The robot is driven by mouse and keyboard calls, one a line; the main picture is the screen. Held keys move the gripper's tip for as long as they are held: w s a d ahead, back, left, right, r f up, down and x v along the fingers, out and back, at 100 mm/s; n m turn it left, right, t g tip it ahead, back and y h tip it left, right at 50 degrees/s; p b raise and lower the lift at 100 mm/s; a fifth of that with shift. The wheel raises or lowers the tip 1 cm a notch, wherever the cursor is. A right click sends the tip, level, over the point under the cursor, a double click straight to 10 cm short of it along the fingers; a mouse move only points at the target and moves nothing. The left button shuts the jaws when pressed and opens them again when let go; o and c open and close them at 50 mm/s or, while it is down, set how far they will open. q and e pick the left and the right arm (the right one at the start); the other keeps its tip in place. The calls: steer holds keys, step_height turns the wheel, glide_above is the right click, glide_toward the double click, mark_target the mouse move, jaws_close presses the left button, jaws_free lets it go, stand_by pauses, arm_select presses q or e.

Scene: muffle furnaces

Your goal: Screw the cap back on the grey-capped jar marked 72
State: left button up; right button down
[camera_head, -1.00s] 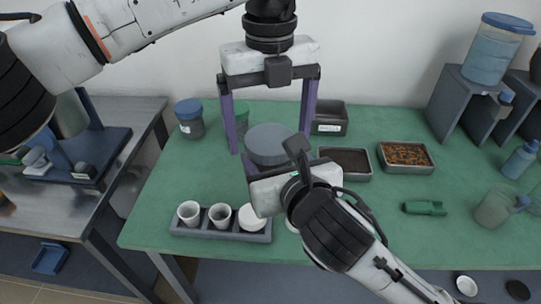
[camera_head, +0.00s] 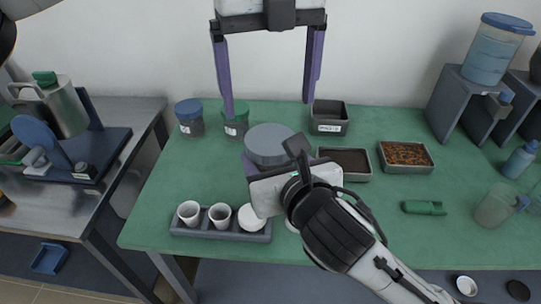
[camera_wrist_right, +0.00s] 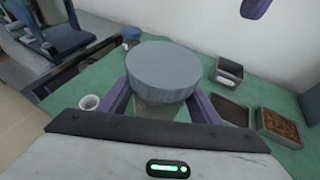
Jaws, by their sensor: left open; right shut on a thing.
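The jar with the grey cap (camera_head: 270,143) stands on the green table, mostly hidden behind my right gripper in the head view. In the right wrist view the grey cap (camera_wrist_right: 162,70) sits on top of the jar's clear body (camera_wrist_right: 160,107). My right gripper (camera_wrist_right: 162,108) is shut on the jar body, one purple finger on each side below the cap. The number on the jar does not show. My left gripper (camera_head: 268,98) is open and empty, its purple fingers pointing down, above and behind the cap and apart from it.
A blue-capped jar (camera_head: 189,118) and a green-capped jar (camera_head: 235,120) stand at the back left. Trays (camera_head: 329,117) lie behind and to the right. A rack (camera_head: 180,229) with white cups is in front. A green piece (camera_head: 424,208) lies on the right.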

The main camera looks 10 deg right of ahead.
mark_target(270, 138)
arm_select(q)
steer(key=shift+f, duration=0.1)
steer(key=shift+f, duration=3.95)
steer(key=shift+c, duration=0.4)
steer(key=c, duration=1.1)
steer(key=o, duration=1.2)
steer(key=shift+r, duration=0.15)
steer(key=shift+r, duration=2.15)
steer(key=shift+o, duration=1.3)
